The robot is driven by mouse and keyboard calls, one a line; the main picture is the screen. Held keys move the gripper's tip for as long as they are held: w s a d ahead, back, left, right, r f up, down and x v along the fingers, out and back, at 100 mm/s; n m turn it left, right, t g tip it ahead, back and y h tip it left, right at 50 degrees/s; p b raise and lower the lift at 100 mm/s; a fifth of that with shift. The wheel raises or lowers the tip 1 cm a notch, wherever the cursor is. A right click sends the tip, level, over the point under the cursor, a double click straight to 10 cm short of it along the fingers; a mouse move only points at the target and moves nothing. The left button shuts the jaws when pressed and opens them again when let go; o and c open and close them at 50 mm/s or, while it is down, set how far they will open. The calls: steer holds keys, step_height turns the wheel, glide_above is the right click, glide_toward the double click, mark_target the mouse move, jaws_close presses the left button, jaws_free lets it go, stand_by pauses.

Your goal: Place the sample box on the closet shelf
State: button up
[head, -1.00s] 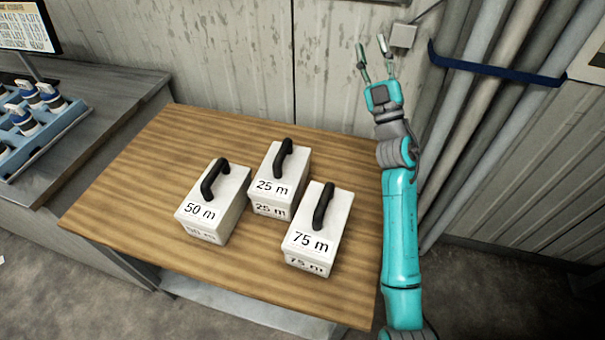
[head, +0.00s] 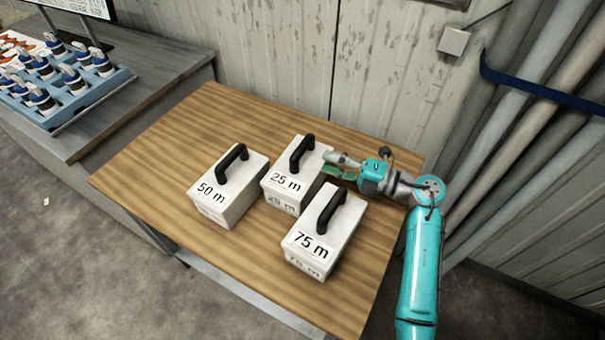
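Three white sample boxes with black top handles stand upright on a wooden table (head: 160,160). The box marked 50 m (head: 212,208) is at the left, the box marked 25 m (head: 281,199) is in the middle and a little farther back, and the box marked 75 m (head: 302,266) is at the right front. My gripper (head: 336,168) is just right of the 25 m box, its fingers pointing left toward that box's handle. The fingers look apart with nothing between them. Whether a finger touches the box cannot be told. No closet shelf is in view.
A grey bench at the left holds a blue tray (head: 110,86) with several blue-and-white items and a screen behind it. Grey pipes with a blue strap (head: 540,92) stand at the right. A corrugated wall with a small grey box (head: 454,41) closes off the back.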

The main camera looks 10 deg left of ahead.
mark_target(299, 152)
steer(key=x, duration=0.9)
steer(key=shift+c, duration=0.2)
jaws_close()
steer(key=shift+r, duration=0.1)
